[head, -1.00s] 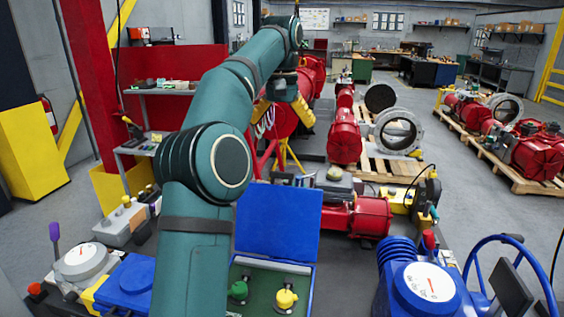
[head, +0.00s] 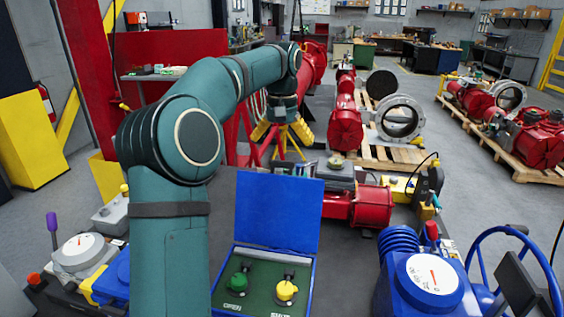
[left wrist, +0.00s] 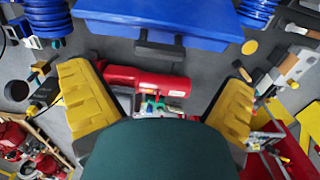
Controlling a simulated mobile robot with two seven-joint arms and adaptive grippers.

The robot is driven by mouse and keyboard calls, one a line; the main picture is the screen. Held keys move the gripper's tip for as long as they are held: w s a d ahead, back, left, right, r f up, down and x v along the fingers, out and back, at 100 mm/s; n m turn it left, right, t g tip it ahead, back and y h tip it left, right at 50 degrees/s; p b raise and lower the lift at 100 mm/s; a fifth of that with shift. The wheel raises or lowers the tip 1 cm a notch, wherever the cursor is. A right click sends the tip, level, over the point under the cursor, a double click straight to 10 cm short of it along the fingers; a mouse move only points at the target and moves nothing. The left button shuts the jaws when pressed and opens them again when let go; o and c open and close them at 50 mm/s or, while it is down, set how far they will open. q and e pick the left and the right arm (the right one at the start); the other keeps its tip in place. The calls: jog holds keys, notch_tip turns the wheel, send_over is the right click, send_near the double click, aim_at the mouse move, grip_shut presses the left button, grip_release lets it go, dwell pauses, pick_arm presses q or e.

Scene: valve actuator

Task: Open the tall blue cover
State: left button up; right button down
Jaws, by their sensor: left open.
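The tall blue cover (head: 278,213) stands upright at the back edge of a blue-framed box, with the green panel (head: 253,298) in front of it exposed. My left gripper (head: 283,138) is beyond the cover in the head view, yellow fingers spread and pointing down, empty. In the left wrist view its open fingers (left wrist: 160,105) flank the picture, and a blue surface, apparently the cover (left wrist: 200,18), with a dark handle (left wrist: 160,45) lies apart from them at the top. My right gripper is not in view.
A blue actuator with a white dial (head: 432,274) and a blue handwheel (head: 512,265) stand at the right. A grey dial unit (head: 75,250) is at the left. A red cylinder (head: 360,205) lies behind the cover. Bare grey surface is right of the box.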

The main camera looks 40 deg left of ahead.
aim_at(282, 162)
pick_arm(q)
jog(key=shift+f, duration=2.7)
